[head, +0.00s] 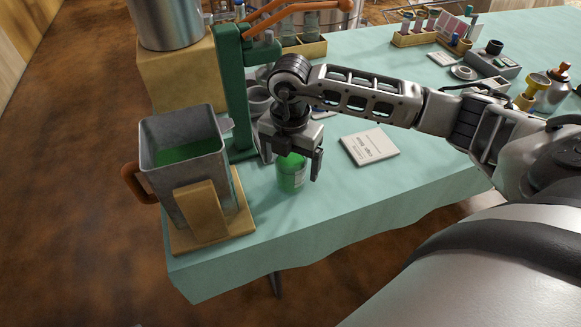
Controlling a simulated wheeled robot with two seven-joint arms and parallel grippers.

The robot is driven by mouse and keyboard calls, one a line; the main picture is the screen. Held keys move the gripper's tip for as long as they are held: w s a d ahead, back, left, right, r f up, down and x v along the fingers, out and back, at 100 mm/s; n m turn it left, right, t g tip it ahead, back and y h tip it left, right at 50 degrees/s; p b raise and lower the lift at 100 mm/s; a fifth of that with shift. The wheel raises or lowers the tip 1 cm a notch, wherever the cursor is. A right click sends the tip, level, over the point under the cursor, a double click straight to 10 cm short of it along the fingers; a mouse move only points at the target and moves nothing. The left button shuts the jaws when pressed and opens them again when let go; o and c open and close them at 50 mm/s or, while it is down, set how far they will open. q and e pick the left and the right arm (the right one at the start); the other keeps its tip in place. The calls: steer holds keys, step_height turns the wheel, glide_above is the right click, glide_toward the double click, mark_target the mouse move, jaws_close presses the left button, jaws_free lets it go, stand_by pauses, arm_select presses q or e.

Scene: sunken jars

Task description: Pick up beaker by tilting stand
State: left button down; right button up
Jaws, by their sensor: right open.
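A grey square vessel (165,134) with green liquid (185,152) inside and a brown handle stands on a wooden stand (205,211) at the table's left front corner. A small green jar with a pale label, perhaps the beaker (291,178), stands upright on the table to the right of it. My right gripper (291,163) points down over this jar, open, with a finger on either side. The gripper hides the jar's top, and I cannot tell whether the fingers touch it. My left gripper is not in view.
A green post (235,90) with an orange lever rises behind the stand, near a metal pot (172,20) on a wooden block. A white booklet (370,146) lies right of my gripper. Racks of vials stand farther back. The front table edge is clear.

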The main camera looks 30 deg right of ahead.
steer(key=shift+f, duration=0.2)
steer(key=c, duration=1)
steer(key=shift+c, duration=1)
steer(key=shift+r, duration=0.1)
steer(key=shift+r, duration=0.1)
